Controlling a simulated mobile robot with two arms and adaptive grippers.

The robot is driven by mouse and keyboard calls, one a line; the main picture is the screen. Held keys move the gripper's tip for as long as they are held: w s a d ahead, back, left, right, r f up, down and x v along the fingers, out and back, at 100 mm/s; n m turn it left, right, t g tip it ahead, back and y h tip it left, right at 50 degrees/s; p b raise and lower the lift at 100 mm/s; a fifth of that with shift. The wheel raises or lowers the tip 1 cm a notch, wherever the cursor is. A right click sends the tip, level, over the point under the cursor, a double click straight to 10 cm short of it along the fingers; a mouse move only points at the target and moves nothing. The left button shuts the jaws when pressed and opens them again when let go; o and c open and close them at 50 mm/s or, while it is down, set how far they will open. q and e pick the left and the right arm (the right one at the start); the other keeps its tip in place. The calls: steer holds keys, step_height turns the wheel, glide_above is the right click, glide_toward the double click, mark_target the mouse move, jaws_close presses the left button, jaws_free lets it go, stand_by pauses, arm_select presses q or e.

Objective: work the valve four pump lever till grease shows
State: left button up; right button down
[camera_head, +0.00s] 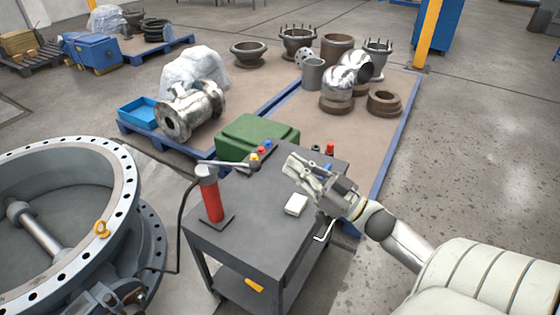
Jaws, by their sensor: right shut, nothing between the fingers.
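A red pump (212,200) stands upright on the left side of a dark grey cart. Its grey lever (234,166) reaches right from the pump head, its end near small coloured caps. A black hose (180,225) runs from the pump down toward a large grey butterfly valve (125,215) at the left. The valve's number is not readable, and I cannot make out any grease. My right gripper (291,170) is shut and empty above the cart, right of the lever's end and apart from it. My left gripper is out of view.
The cart (245,228) also carries a white block (296,204) and a red-topped item (329,149). A green box (258,134) stands behind it. Pallets with pipe fittings (338,90) fill the back. The floor at the right is clear.

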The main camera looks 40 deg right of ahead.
steer(key=p+x, duration=0.3)
steer(key=x, duration=0.6)
steer(key=shift+w+f, duration=0.2)
steer(key=shift+f, duration=1.75)
